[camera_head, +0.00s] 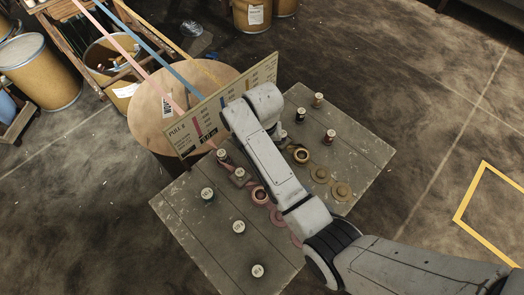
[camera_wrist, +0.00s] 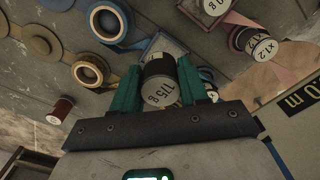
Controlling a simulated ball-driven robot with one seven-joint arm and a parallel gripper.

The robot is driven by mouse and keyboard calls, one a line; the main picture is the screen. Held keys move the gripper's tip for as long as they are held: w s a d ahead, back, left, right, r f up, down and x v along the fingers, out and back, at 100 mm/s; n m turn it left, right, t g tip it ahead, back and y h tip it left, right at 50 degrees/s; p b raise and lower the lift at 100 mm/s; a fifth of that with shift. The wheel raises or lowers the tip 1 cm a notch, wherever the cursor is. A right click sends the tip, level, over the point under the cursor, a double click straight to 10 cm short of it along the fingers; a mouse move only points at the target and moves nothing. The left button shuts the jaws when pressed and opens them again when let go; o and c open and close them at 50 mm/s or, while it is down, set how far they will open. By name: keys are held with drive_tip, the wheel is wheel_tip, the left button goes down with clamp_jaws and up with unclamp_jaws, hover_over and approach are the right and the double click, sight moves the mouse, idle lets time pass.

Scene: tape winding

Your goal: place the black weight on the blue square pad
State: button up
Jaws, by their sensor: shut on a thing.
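The black weight (camera_wrist: 159,70) is a short cylinder with a pale printed end that faces the wrist camera. My gripper (camera_wrist: 158,66) is shut on it, with a green finger on each side. A square pad with a bluish edge (camera_wrist: 178,46) shows just beyond the weight, beside blue tape; the weight covers part of it. I cannot tell whether weight and pad touch. In the head view my arm hides the gripper, the held weight and most of that area.
Other weights stand on the table (camera_head: 180,222), including a dark one (camera_head: 300,115) and a red one (camera_head: 329,136). Tape rolls (camera_head: 301,155) lie near my arm. An upright scale board (camera_head: 213,110) stands along the far edge. The front left table area has free room between weights.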

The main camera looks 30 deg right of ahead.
drive_tip(key=shift+w+f, duration=0.6)
drive_tip(key=shift+f, duration=0.05)
drive_tip(key=shift+f+p, duration=0.3)
drive_tip(key=shift+f, duration=1.2)
drive_tip(key=shift+s+f, duration=0.1)
drive_tip(key=o, duration=1.2)
drive_tip(key=shift+c, duration=0.2)
wheel_tip(320, 180, up, 12)
drive_tip(key=shift+r+b, duration=0.15)
drive_tip(key=shift+b, duration=0.35)
